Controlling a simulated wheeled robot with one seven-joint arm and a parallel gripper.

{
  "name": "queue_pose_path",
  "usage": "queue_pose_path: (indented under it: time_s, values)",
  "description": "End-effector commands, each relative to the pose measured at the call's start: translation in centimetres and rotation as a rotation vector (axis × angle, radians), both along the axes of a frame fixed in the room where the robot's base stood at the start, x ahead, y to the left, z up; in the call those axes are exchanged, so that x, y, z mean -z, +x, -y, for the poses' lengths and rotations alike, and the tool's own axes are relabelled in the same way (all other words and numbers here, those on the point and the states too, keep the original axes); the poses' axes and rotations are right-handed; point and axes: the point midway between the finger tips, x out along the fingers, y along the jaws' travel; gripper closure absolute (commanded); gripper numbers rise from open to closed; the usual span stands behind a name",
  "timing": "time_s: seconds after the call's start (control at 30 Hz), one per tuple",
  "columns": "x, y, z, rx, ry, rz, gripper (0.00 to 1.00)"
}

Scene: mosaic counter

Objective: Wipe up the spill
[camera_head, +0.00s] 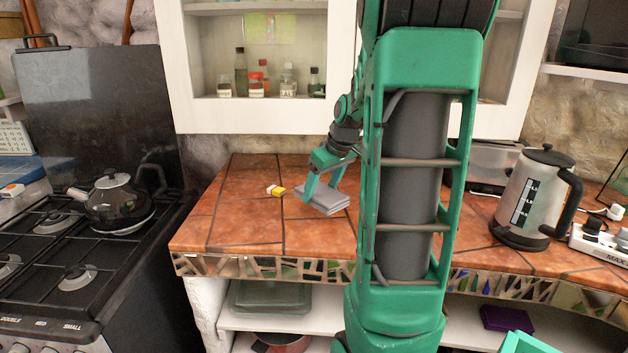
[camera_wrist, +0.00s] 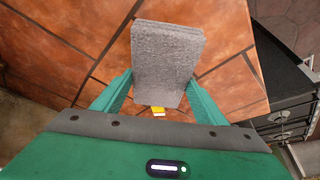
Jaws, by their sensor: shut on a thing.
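A folded grey cloth (camera_head: 326,202) is at the tiled counter (camera_head: 232,217), left of my column in the head view. My gripper (camera_head: 320,186) is shut on the cloth from above, one finger on each side. In the wrist view the cloth (camera_wrist: 166,55) fills the space between the two green fingers of my gripper (camera_wrist: 160,85). The cloth looks low over the tiles or on them; I cannot tell whether it touches. No spill stands out on the visible tiles; my arm and the cloth hide part of the counter.
A small yellow and white item (camera_head: 276,190) lies left of the cloth. A kettle (camera_head: 536,198) and a power strip (camera_head: 603,243) stand on the right. A stove (camera_head: 77,238) with a black teapot (camera_head: 118,202) is at the left. The left counter is mostly clear.

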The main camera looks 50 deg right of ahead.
Motion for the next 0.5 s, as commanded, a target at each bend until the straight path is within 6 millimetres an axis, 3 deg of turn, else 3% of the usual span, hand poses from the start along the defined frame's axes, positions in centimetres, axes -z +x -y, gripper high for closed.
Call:
queue_pose_path:
  time_s: [0.23,0.5]
  values:
    - [-2.1,0.2,-0.3,-0.005,-0.001,0.002,0.55]
    - [-2.5,0.2,-0.4,-0.005,0.0,0.001,0.55]
